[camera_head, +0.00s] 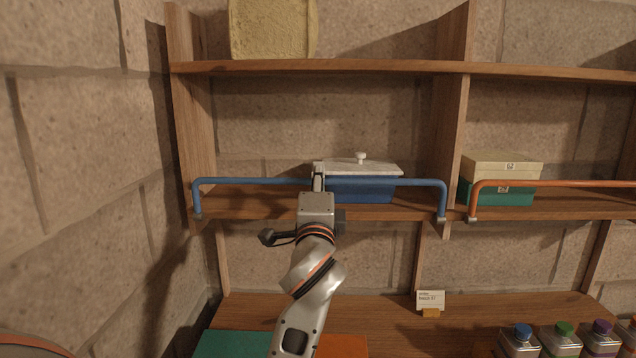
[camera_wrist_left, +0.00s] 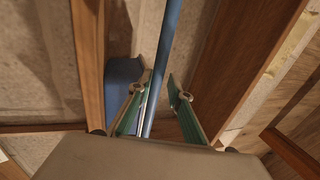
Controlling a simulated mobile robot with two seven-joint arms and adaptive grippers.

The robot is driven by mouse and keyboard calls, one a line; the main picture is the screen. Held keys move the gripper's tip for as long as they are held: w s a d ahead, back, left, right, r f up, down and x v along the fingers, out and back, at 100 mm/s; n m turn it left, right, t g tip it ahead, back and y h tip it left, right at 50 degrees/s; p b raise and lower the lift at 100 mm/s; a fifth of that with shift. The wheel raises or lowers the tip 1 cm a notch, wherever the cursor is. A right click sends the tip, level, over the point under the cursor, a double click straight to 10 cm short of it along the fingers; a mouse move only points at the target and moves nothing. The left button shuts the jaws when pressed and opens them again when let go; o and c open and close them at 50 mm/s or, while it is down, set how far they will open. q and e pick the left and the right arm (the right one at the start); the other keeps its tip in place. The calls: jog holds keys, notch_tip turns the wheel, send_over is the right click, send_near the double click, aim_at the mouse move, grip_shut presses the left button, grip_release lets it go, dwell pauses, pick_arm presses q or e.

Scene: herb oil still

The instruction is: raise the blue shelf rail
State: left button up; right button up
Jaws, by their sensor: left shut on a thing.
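The blue shelf rail (camera_head: 250,181) runs along the front of the middle shelf's left bay. Its bar stands above the shelf board, with its bent ends coming down to brackets at the board's edge. My left gripper (camera_head: 318,178) is at the middle of the bar, shut on it. In the left wrist view the blue rail (camera_wrist_left: 167,45) passes between the green-lined fingers of the left gripper (camera_wrist_left: 158,88). A blue box with a pale knobbed lid (camera_head: 360,190) sits behind the rail, partly hidden by my gripper. My right gripper is not in view.
An orange rail (camera_head: 560,184) fronts the right bay, with stacked cream and green boxes (camera_head: 500,180) behind it. Below, a wooden counter (camera_head: 380,315) holds a small card (camera_head: 430,300) and several capped bottles (camera_head: 563,340). A stone wall (camera_head: 80,150) is at the left.

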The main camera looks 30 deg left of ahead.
pick_arm(q)
jog(key=o, duration=0.5)
jog(key=shift+s+r, duration=0.1)
jog(key=shift+r, duration=0.3)
jog(key=shift+c, duration=0.2)
jog(key=o, duration=0.3)
jog(key=shift+s, duration=0.15)
jog(key=shift+f, duration=0.1)
jog(key=shift+f, duration=0.1)
jog(key=shift+s+d+f, duration=0.1)
jog(key=shift+s+d, duration=0.7)
jog(key=shift+s, duration=0.45)
jog(key=shift+s+d+r, duration=0.1)
jog(key=shift+s+d, duration=0.65)
jog(key=shift+s, duration=0.45)
jog(key=shift+s+d+f, duration=0.1)
jog(key=shift+s+d, duration=0.7)
jog(key=shift+s, duration=0.45)
